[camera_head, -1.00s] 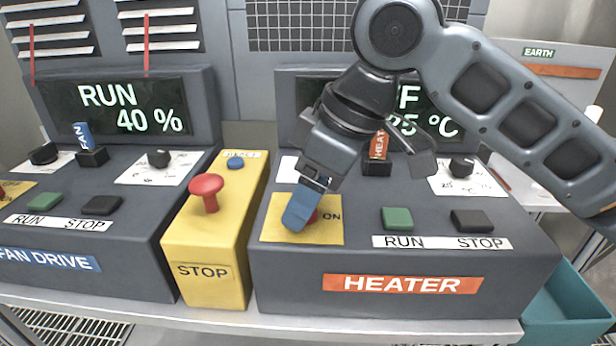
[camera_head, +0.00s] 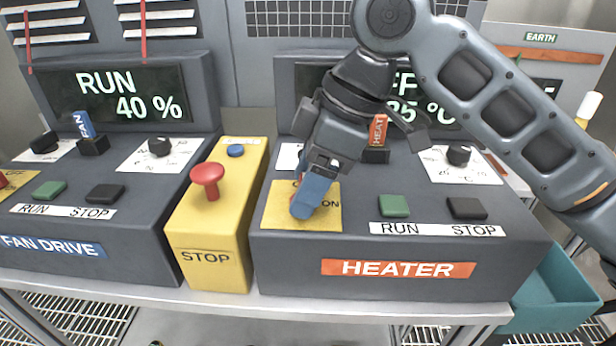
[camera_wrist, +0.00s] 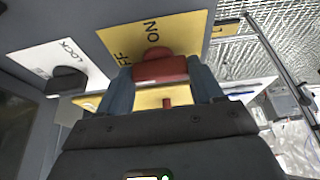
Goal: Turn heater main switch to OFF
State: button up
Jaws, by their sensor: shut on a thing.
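The heater main switch is a red knob (camera_wrist: 160,68) on a yellow plate (camera_head: 328,214) marked OFF and ON, at the left of the heater console (camera_head: 500,262). My gripper (camera_head: 305,205) reaches down over this plate. In the wrist view its two blue fingers stand on either side of the knob, shut on it. In the head view the fingers hide the knob and part of the OFF label. ON lies to the right of the fingers. I cannot tell exactly which mark the knob points to. The heater display (camera_head: 440,110), partly behind my arm, shows "FF" and "25 °C".
Left of the plate stands a yellow box (camera_head: 208,270) with a red STOP button (camera_head: 207,177). A green RUN button (camera_head: 394,205) and a black STOP button (camera_head: 467,208) sit to the right. The orange HEAT tag (camera_head: 378,130) is close behind my gripper.

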jog(key=o, duration=1.1)
jog(key=shift+c, duration=0.2)
jog(key=shift+r, duration=0.1)
jog(key=v, duration=0.7)
jog(key=shift+d+r, duration=0.2)
jog(key=shift+r, duration=0.05)
